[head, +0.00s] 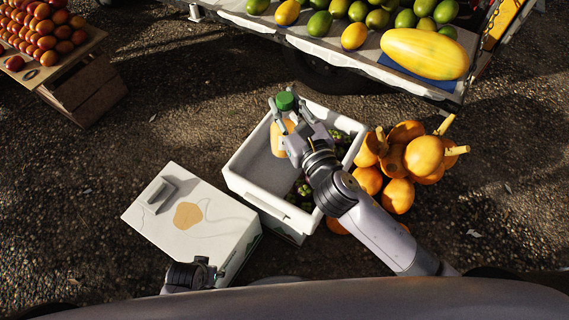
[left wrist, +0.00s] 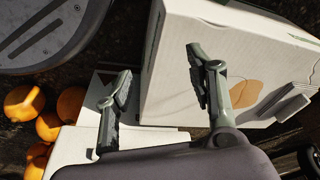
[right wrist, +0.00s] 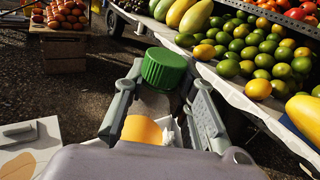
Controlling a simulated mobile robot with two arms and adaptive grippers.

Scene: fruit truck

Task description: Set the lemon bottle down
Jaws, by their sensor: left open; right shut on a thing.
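The lemon bottle has a green cap (head: 286,101) and a yellow-orange label (head: 280,138). My right gripper (head: 285,117) is shut on it and holds it above the open white crate (head: 250,187) in the head view. In the right wrist view the bottle (right wrist: 143,130) stands between the two fingers, cap up; its lower part is hidden by the gripper. My left gripper (left wrist: 157,62) is open and empty. It is beside the near side of the closed white box (head: 168,222) at the bottom of the head view.
The crate holds dark green and purple fruit (head: 300,196). Orange fruits (head: 398,170) lie on the ground to its right. A fruit-laden truck bed (head: 340,62) is behind, and a wooden stand (head: 85,90) with red fruit is at the upper left. Gravel ground between them is free.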

